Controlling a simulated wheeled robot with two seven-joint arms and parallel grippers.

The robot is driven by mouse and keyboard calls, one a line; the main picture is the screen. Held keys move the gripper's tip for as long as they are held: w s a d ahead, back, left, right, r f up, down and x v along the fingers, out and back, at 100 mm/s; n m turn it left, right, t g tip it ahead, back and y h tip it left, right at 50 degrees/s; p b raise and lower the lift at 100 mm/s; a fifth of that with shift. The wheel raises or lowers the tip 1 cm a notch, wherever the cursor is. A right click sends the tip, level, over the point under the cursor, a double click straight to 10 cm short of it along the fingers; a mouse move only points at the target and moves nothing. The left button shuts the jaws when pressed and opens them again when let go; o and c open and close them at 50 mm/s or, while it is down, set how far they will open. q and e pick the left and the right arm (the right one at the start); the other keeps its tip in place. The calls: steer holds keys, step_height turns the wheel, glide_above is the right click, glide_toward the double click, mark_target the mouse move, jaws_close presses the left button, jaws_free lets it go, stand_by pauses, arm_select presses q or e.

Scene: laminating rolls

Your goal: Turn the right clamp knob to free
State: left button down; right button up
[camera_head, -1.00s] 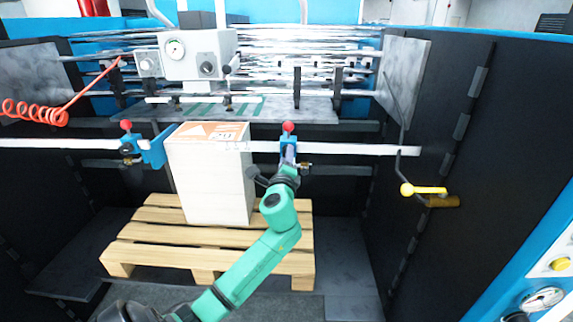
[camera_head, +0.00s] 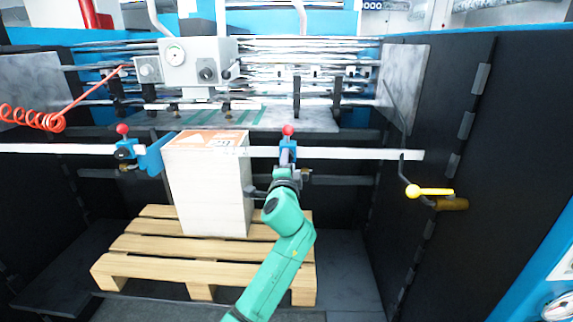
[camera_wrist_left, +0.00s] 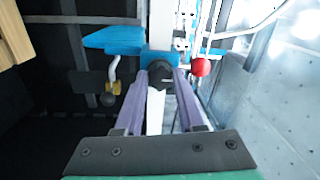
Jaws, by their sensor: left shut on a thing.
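The right clamp (camera_head: 289,150) is a blue block on the white bar, with a red ball (camera_head: 288,130) on top. In the left wrist view its blue body (camera_wrist_left: 158,57) and red ball (camera_wrist_left: 200,67) show close up. Its black knob (camera_wrist_left: 161,76) faces the wrist camera, between the fingertips. My left gripper (camera_head: 286,173) comes up from below at the front of this clamp. In the left wrist view the gripper (camera_wrist_left: 161,82) is shut on the black knob, one finger on each side. The knob's marking and exact angle cannot be read. My right gripper is not in view.
A stack of white sheets (camera_head: 208,190) stands on a wooden pallet (camera_head: 140,245), close left of my arm. The left clamp (camera_head: 125,149) sits on the same white bar (camera_head: 360,154). A yellow-handled lever (camera_head: 430,192) is on the right wall, with open room before it.

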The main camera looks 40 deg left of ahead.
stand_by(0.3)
arm_select(q)
steer(key=c, duration=0.5)
jaws_free()
steer(key=shift+d, duration=0.1)
steer(key=b+v, duration=0.3)
steer(key=v, duration=1.1)
steer(key=shift+s+f, duration=0.15)
steer(key=shift+s, duration=0.05)
steer(key=shift+d, duration=0.1)
